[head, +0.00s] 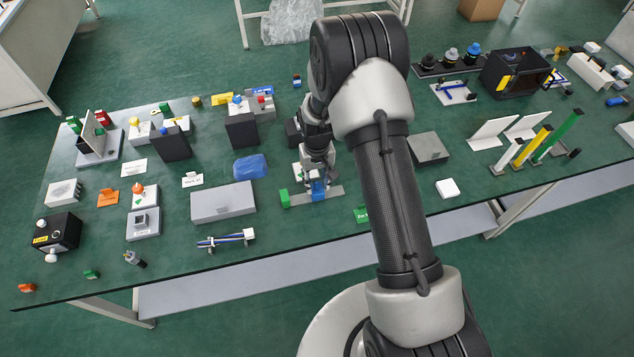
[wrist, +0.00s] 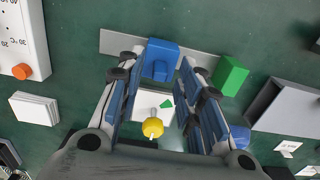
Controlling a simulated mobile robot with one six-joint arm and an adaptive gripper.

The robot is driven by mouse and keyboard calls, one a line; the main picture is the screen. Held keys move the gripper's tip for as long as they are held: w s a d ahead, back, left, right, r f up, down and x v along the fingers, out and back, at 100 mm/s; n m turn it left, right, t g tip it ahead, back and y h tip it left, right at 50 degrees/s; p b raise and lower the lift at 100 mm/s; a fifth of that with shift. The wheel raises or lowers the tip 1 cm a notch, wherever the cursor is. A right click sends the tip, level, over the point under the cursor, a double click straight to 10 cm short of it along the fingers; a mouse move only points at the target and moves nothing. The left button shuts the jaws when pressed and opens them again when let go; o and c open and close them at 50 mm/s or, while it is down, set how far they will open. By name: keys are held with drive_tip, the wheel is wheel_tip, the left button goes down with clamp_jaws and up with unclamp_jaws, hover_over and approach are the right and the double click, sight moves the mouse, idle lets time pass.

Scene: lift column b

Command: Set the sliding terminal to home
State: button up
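The sliding terminal appears to be a blue block (head: 319,189) on a grey rail (head: 335,193). A green block (head: 284,198) stands at the rail's left end in the head view. In the wrist view the blue block (wrist: 161,56) lies between and just beyond my fingertips, with the green block (wrist: 230,75) to its right on the rail (wrist: 112,42). My gripper (wrist: 160,66) is open, pointing down over the rail; it also shows in the head view (head: 318,174). Whether a finger touches the blue block, I cannot tell. My gripper partly hides the rail in the head view.
A white plate with a yellow knob (wrist: 152,128) lies below my fingers. A blue lump (head: 250,166) and a grey box (head: 223,202) stand left of the rail; a grey block (head: 428,149) stands right. The table in front of the rail is mostly clear.

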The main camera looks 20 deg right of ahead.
drive_tip(key=shift+f, duration=0.3)
drive_tip(key=shift+c, duration=0.5)
clamp_jaws()
